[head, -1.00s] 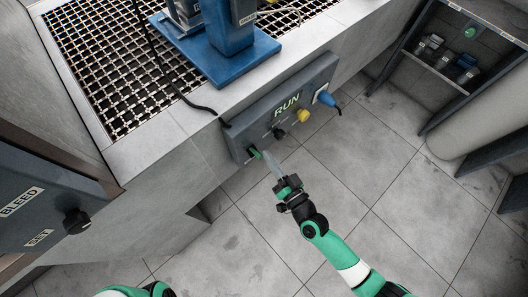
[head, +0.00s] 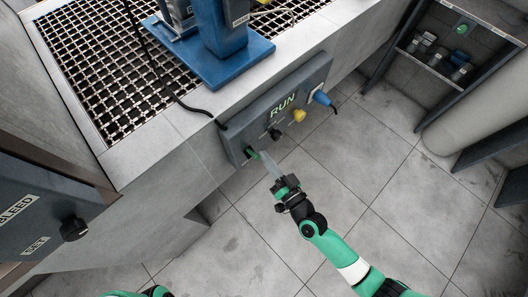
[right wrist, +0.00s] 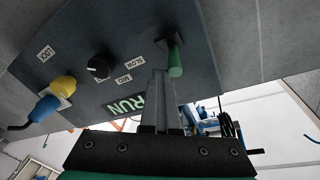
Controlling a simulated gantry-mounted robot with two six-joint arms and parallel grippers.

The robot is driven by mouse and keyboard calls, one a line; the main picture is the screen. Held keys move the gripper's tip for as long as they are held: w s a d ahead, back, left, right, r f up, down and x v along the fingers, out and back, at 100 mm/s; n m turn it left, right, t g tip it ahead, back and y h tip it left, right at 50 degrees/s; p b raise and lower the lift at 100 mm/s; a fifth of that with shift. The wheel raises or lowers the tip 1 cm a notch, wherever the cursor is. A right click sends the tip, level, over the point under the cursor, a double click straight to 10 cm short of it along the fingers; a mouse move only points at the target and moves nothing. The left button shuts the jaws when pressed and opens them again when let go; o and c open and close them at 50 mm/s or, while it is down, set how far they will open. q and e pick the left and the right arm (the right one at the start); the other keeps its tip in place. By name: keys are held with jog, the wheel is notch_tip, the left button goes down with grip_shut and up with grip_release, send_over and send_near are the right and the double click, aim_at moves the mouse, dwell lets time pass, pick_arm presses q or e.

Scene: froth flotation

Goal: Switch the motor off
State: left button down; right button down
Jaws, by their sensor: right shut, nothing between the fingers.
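The motor's control box (head: 277,108) is a grey panel on the front of the bench. It has a lit RUN display (head: 283,106) and a green toggle lever (head: 252,153) near its lower-left end. The lever shows as a green-tipped stick in the right wrist view (right wrist: 176,57). My right gripper (head: 265,158) is shut and empty, its pale fingers pointing at the lever. In the wrist view the fingertips (right wrist: 158,75) are right beside the lever; I cannot tell whether they touch. My left gripper is not in view.
A black knob (right wrist: 100,66) with speed labels and a yellow part (right wrist: 62,85) labelled LOCK sit near the lever. A blue plug (head: 321,97) is at the box's far end. A black cable crosses the grating (head: 110,70). The tiled floor below is clear.

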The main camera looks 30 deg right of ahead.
jog(key=shift+a, duration=0.2)
jog(key=s+d+r+p, duration=0.1)
jog(key=s+d+r, duration=0.1)
jog(key=s, duration=0.6)
jog(key=shift+s+d+r, duration=0.25)
jog(key=shift+s+r, duration=0.1)
jog(key=shift+r, duration=0.3)
